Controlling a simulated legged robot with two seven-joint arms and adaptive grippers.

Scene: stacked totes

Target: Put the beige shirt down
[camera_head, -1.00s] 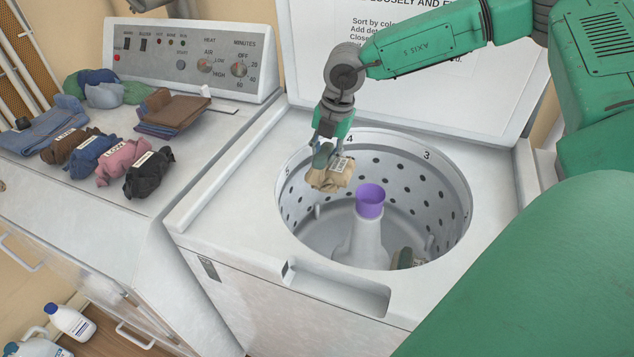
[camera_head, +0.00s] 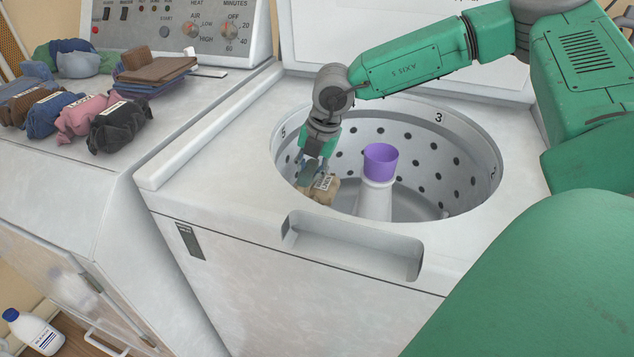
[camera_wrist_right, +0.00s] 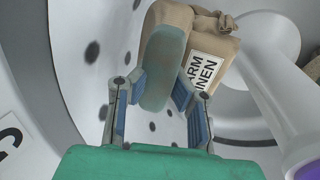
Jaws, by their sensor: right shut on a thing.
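The beige shirt (camera_head: 322,190) is a small folded bundle with a white label, inside the washer drum (camera_head: 425,160) at its near left side. My right gripper (camera_head: 310,172) reaches down into the drum from above and is shut on the shirt. In the right wrist view the shirt (camera_wrist_right: 205,35) shows beyond the fingers (camera_wrist_right: 160,95), its label partly reading "ARM" and "INEN". It hangs beside the pale agitator (camera_wrist_right: 265,75). Whether it touches the drum floor is hidden. My left gripper is not in view.
The purple-topped agitator (camera_head: 380,163) stands in the middle of the drum. The raised lid (camera_head: 400,35) is behind. Several labelled clothes bundles, including a black one (camera_head: 120,126), lie on the dryer at left. A white bottle (camera_head: 33,332) stands low at left.

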